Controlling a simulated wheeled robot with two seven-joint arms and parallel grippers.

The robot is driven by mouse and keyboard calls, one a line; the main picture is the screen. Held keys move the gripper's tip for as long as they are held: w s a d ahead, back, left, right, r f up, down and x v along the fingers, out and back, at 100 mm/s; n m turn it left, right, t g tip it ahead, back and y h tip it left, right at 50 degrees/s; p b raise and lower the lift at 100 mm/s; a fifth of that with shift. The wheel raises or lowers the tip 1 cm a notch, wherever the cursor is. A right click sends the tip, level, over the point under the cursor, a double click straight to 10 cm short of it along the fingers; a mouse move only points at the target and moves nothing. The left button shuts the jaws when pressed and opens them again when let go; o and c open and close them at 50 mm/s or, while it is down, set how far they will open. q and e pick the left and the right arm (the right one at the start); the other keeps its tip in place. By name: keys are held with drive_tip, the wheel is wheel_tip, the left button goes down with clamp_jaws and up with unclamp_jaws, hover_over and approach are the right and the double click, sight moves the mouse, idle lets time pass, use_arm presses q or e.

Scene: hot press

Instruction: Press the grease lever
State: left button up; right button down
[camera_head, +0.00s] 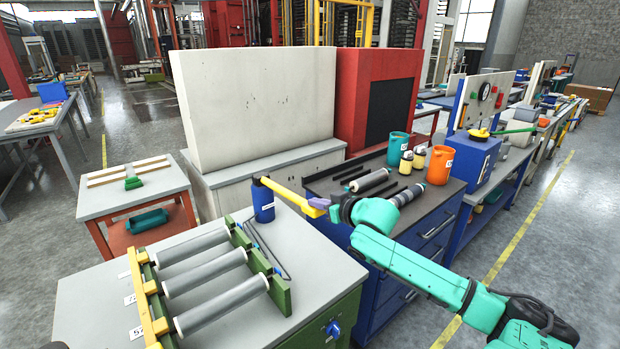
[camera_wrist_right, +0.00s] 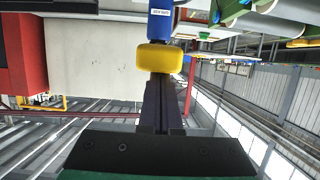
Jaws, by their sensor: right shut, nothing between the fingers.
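A dark blue grease can (camera_head: 263,203) with a white label stands upright at the right edge of the grey-topped bench. A long yellow lever (camera_head: 288,192) runs from its top, sloping down to the right. My right gripper (camera_head: 328,208) is shut at the lever's outer end, where a small purple piece shows. In the right wrist view, my shut dark fingers (camera_wrist_right: 162,108) point at the lever's rounded yellow end (camera_wrist_right: 160,58), with the blue can (camera_wrist_right: 160,24) beyond. The fingertips look very close to the yellow end; I cannot tell if they touch. My left gripper is not in view.
Several grey rollers (camera_head: 205,270) lie in a green rack left of the can. A blue cabinet (camera_head: 375,272) on the right carries more rollers, yellow bottles (camera_head: 419,157), a teal cup (camera_head: 397,147) and an orange cup (camera_head: 439,165). A large white panel (camera_head: 255,105) stands behind.

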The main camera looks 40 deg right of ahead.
use_arm(q)
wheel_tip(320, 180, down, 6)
drive_tip(key=b, duration=0.4)
use_arm(e)
wheel_tip(320, 180, down, 7)
drive_tip(key=s+t, duration=0.1)
drive_tip(key=shift+r+t, duration=0.2)
drive_tip(key=shift+t, duration=0.2)
drive_tip(key=shift+a+f, duration=0.1)
drive_tip(key=shift+f, duration=0.05)
wheel_tip(320, 180, up, 6)
drive_tip(key=p, duration=0.5)
drive_tip(key=shift+w+f, duration=0.1)
drive_tip(key=shift+f, duration=0.1)
drive_tip(key=shift+s+f, duration=0.35)
drive_tip(key=shift+s, duration=0.35)
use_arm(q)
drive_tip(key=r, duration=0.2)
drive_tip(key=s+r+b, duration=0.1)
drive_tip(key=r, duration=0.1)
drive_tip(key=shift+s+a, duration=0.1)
use_arm(e)
drive_tip(key=s+r, duration=0.2)
drive_tip(key=s, duration=0.6)
drive_tip(key=shift+s+r, duration=0.35)
drive_tip(key=shift+r, duration=0.05)
drive_tip(key=shift+w, duration=0.1)
